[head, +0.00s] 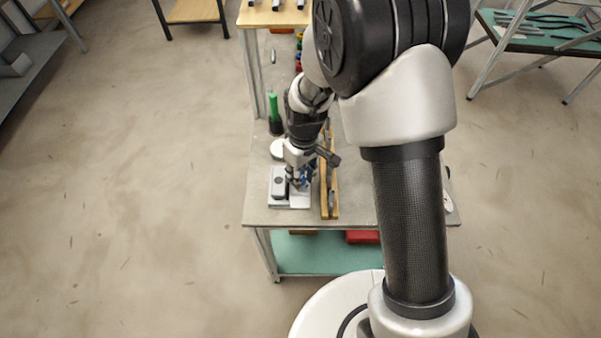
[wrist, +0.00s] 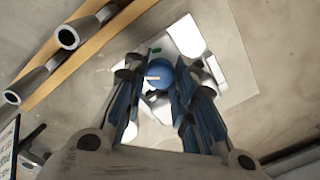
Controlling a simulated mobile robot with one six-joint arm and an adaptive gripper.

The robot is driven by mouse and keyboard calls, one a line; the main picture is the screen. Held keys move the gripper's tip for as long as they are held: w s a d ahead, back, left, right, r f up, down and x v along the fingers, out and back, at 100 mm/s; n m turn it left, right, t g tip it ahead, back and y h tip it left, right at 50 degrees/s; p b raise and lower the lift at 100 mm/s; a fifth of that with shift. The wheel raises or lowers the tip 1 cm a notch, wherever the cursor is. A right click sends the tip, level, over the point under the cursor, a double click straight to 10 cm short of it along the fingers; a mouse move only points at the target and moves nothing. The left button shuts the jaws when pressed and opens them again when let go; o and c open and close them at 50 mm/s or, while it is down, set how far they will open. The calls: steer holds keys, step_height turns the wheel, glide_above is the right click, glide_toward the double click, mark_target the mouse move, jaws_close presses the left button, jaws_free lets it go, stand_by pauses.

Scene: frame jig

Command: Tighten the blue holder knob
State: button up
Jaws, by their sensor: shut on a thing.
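The blue holder knob (wrist: 158,76) is round with a pale line across its top, in the middle of the wrist view. My gripper (wrist: 160,88) is shut on it, with one finger on each side. In the head view my gripper (head: 299,184) points down over the grey metal holder (head: 278,190) near the front left of the bench, and hides most of the knob. In the wrist view the holder's bright base plate (wrist: 232,72) shows around and behind the fingers.
A wooden rack (head: 326,203) stands just right of my gripper; its wood (wrist: 92,46) and grey tubes fill the wrist view's upper left. A green bottle (head: 273,108) stands behind. Bare bench top (head: 357,205) lies right of the rack.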

steer(key=m+p, duration=0.1)
steer(key=m, duration=0.5)
steer(key=shift+s, duration=0.1)
steer(key=m+p, duration=0.2)
steer(key=m, duration=0.4)
steer(key=shift+m+t, duration=0.3)
steer(key=shift+m, duration=0.1)
steer(key=o, duration=1.1)
steer(key=shift+r, duration=0.1)
steer(key=shift+s+d+r, duration=0.1)
steer(key=shift+d+r, duration=0.05)
steer(key=shift+r, duration=3.75)
